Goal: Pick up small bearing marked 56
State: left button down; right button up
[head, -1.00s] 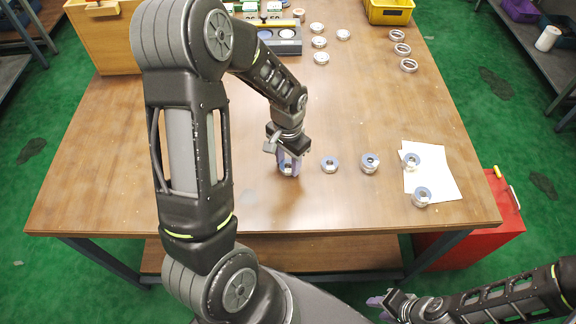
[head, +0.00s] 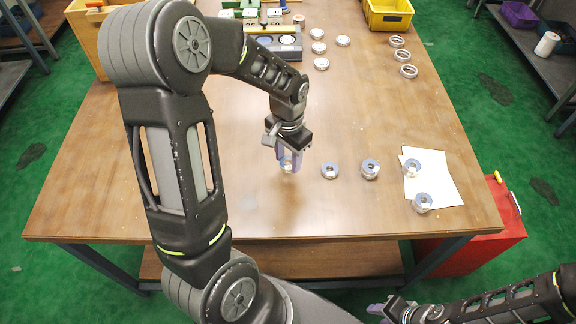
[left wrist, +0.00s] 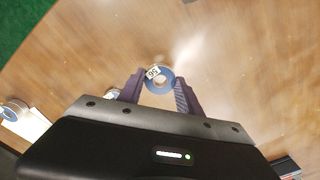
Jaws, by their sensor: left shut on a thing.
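The small bearing marked 56 (left wrist: 158,79) is a blue-faced ring with a white tag reading 56. It sits between the fingers of my left gripper (left wrist: 160,92) in the left wrist view. In the head view my left gripper (head: 289,161) points down over the table and is shut on this bearing (head: 288,168), which is mostly hidden by the fingers. It appears to be held a little above the wood. My right gripper (head: 381,307) is at the bottom, off the table's front edge; its finger gap is unclear.
Similar bearings stand to the right: one (head: 330,171), another (head: 370,169), and two on or by a white sheet (head: 438,186). Several silver rings (head: 318,48) lie at the back. A grey fixture (head: 283,44), a yellow bin (head: 388,14) and a wooden box (head: 88,45) are behind.

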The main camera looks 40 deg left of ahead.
aim_at(287, 162)
pick_arm(q)
notch_tip(287, 162, up, 6)
jog(key=shift+f, duration=0.1)
jog(key=shift+a+f+b, duration=0.1)
jog(key=shift+f+b, duration=0.05)
jog(key=shift+b, duration=0.15)
dwell(0.4)
